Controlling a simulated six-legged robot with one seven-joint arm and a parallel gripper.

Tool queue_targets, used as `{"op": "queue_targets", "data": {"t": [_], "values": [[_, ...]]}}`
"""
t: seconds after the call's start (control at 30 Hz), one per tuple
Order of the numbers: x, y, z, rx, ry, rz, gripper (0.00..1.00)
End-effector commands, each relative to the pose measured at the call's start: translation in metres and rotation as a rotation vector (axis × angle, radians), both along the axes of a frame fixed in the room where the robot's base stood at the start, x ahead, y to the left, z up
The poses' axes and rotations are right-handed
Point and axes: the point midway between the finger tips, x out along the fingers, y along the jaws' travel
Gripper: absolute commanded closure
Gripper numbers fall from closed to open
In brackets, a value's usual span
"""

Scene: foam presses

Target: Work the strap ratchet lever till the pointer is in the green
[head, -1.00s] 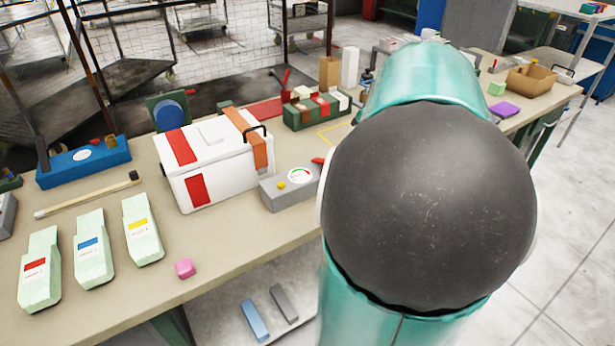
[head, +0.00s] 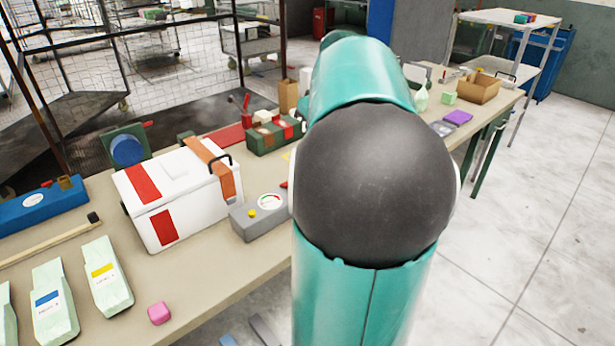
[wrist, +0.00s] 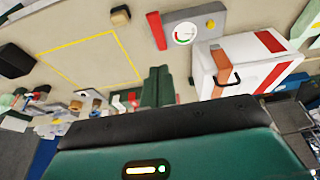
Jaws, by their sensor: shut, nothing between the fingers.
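A white case (head: 160,200) with red patches stands on the bench. An orange strap (head: 207,165) runs over it, with a black lever (head: 220,160) sticking up by the strap. The case, strap (wrist: 222,65) and black lever (wrist: 233,79) also show in the wrist view. Beside the case is a grey box (head: 262,222) with a round dial (head: 270,201); in the wrist view the dial (wrist: 184,33) shows green and red, but its pointer is too small to read. My gripper (wrist: 158,70) is shut and empty, apart from the lever. My arm hides it in the head view.
The grey box carries a yellow knob (wrist: 211,24) and a red piece (wrist: 156,30) at its end. A green crate (head: 272,137) with red blocks stands behind. Pale bottles (head: 106,278) and a pink cube (head: 159,313) lie in front. A yellow outline (wrist: 90,55) marks bare bench.

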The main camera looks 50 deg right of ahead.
Motion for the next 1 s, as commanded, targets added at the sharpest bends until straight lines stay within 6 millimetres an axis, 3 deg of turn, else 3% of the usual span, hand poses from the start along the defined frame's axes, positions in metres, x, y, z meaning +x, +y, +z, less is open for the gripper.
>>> {"op": "queue_targets", "data": {"t": [0.27,0.73,1.0], "values": [[0.001,-0.002,-0.012,0.002,0.000,0.000,1.00],[0.031,-0.007,-0.096,0.005,0.000,-0.001,1.00],[0.016,-0.004,-0.127,-0.001,-0.002,-0.002,1.00]]}}
